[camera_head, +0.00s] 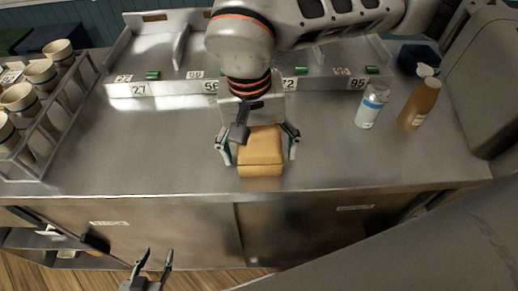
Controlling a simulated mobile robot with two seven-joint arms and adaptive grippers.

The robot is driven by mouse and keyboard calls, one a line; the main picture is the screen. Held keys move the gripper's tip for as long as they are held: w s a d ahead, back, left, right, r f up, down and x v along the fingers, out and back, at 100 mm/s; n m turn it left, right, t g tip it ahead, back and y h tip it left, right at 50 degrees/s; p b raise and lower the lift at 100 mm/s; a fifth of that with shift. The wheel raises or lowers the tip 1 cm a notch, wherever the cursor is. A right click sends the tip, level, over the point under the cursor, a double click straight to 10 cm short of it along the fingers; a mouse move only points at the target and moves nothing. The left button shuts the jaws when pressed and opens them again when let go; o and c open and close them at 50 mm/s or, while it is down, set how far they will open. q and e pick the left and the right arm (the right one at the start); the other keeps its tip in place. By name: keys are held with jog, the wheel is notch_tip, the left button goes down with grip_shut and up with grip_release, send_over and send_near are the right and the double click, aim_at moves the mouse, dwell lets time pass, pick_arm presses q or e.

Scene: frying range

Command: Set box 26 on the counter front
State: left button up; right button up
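A tan box (260,155) sits on the metal counter (160,150) near its front edge. No number shows on it, so I cannot tell whether it is box 26. My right gripper (259,158) comes down over the box from above, with one finger on each side. Its fingers look spread, with small gaps to the box sides. My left gripper (150,275) is low at the bottom left, in front of the counter, with its fingers apart and empty.
A metal rack with numbered slots (160,88) runs along the counter's back. A clear bottle (371,108) and a brown bottle (418,106) stand at the right. A wire rack with cups (40,74) stands at the left. The counter left of the box is clear.

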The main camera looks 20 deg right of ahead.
jog(key=r, duration=0.8)
jog(key=a+r, duration=0.1)
jog(key=r, duration=0.3)
jog(key=shift+w, duration=0.15)
dwell(0.4)
